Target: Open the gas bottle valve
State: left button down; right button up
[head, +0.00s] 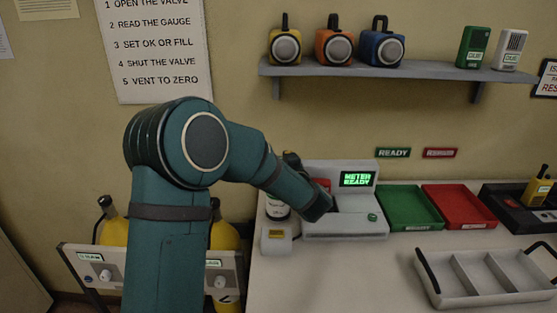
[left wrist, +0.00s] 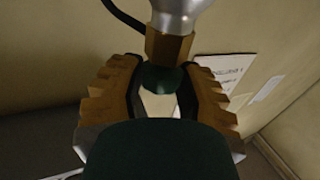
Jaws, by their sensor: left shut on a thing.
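The gas bottle (left wrist: 185,12) shows in the left wrist view as a rounded silvery body at the top, with a brass hex neck (left wrist: 167,46) below it. A dark green valve knob (left wrist: 160,79) sits on the neck. My left gripper (left wrist: 158,90) has its brown, black-padded fingers on both sides of the knob and is shut on it. In the head view a white bottle (head: 277,208) stands left of the meter station, partly hidden by my left forearm. My left gripper is mostly hidden there. My right gripper is not in view.
The grey meter station (head: 345,228) reads "METER READY". Right of it are a green tray (head: 410,222), a red tray (head: 490,222) and a grey divided tray (head: 447,290). A shelf (head: 420,72) with several devices hangs above. Yellow cylinders (head: 113,230) stand lower left.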

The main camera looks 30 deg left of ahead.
pick_arm(q)
jog(key=shift+a+r, duration=0.1)
jog(key=shift+r, duration=0.1)
jog(key=c, duration=0.6)
grip_release()
jog(key=shift+o, duration=0.2)
jog(key=shift+f, duration=0.1)
jog(key=shift+s+d, duration=0.25)
jog(key=shift+d, duration=0.2)
jog(key=v, duration=1.1)
